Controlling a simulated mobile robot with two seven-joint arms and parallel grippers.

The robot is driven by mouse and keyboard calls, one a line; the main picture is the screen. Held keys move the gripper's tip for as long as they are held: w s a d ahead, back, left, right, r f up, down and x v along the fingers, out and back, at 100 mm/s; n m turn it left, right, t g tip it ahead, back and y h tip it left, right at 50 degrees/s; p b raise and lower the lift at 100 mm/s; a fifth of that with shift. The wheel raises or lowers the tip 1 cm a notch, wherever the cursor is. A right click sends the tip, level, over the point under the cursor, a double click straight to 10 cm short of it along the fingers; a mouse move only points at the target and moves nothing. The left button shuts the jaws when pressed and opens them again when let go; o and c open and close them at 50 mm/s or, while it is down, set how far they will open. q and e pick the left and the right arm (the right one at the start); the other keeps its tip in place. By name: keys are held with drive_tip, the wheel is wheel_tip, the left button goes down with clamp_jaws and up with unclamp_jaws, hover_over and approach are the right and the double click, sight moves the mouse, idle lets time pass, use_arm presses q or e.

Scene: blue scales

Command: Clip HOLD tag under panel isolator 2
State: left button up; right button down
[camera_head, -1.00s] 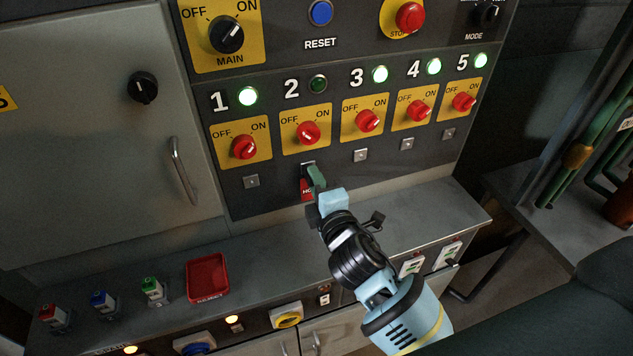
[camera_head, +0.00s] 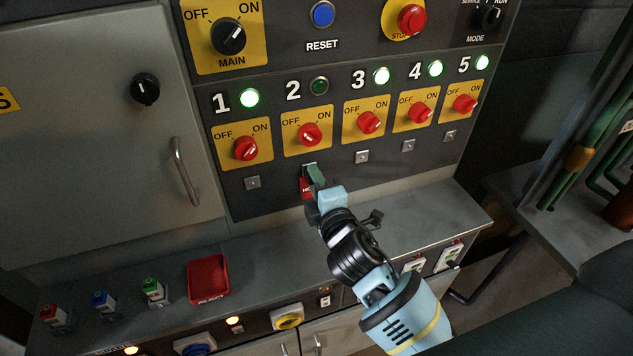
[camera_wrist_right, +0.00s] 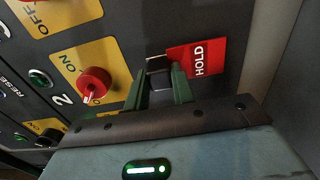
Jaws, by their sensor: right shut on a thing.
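The red HOLD tag (camera_head: 306,187) is at the panel just below isolator 2 (camera_head: 309,134), partly hidden by my right gripper (camera_head: 315,176). In the right wrist view the HOLD tag (camera_wrist_right: 199,62) shows its white lettering. The green fingers of my right gripper (camera_wrist_right: 165,85) are shut on the tag's clip end, at the small square clip plate under isolator 2. I cannot tell whether the tag is fastened to the plate. The isolator 2 knob (camera_wrist_right: 94,85) is red, and its lamp (camera_head: 319,86) is dark. My left gripper is not in view.
Isolators 1 (camera_head: 246,148), 3 (camera_head: 370,122), 4 and 5 have lit green lamps and bare square plates below. A red tray (camera_head: 208,278) and several small coloured padlock-like items (camera_head: 104,301) sit on the grey ledge (camera_head: 255,245). A cabinet handle (camera_head: 185,170) juts out at left.

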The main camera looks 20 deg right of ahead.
drive_tip(key=c, duration=1.1)
unclamp_jaws()
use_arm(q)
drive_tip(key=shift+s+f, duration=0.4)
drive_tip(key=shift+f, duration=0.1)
use_arm(e)
drive_tip(key=s, duration=0.7)
drive_tip(key=shift+s+d, duration=0.15)
drive_tip(key=shift+s, duration=0.25)
